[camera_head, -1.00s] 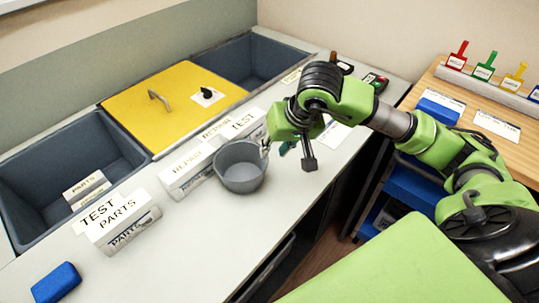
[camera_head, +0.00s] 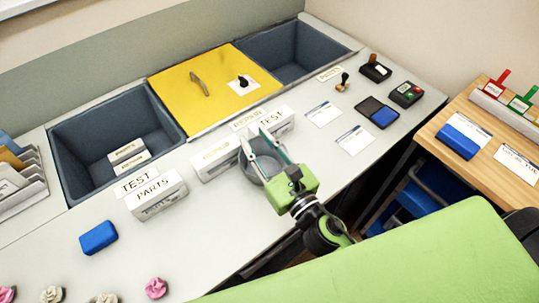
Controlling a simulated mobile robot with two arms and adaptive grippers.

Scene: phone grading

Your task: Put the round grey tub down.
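The round grey tub (camera_head: 266,165) stands upright on the light counter, in front of the white TEST block, and is partly hidden by my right gripper. My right gripper (camera_head: 254,134) reaches in from the front right, over the tub. Its two long fingers are spread apart, one towards the tub's left side and one towards its right, with their tips beyond the tub. I see nothing clamped between them, but whether a finger touches the rim is unclear. My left gripper is out of view.
White label blocks stand close behind and left of the tub, with a PARTS block (camera_head: 157,196) further left. Behind are a yellow lid (camera_head: 190,105) and dark bins (camera_head: 75,130). A blue block (camera_head: 98,238) lies front left. Cards and ink pads (camera_head: 378,113) lie right.

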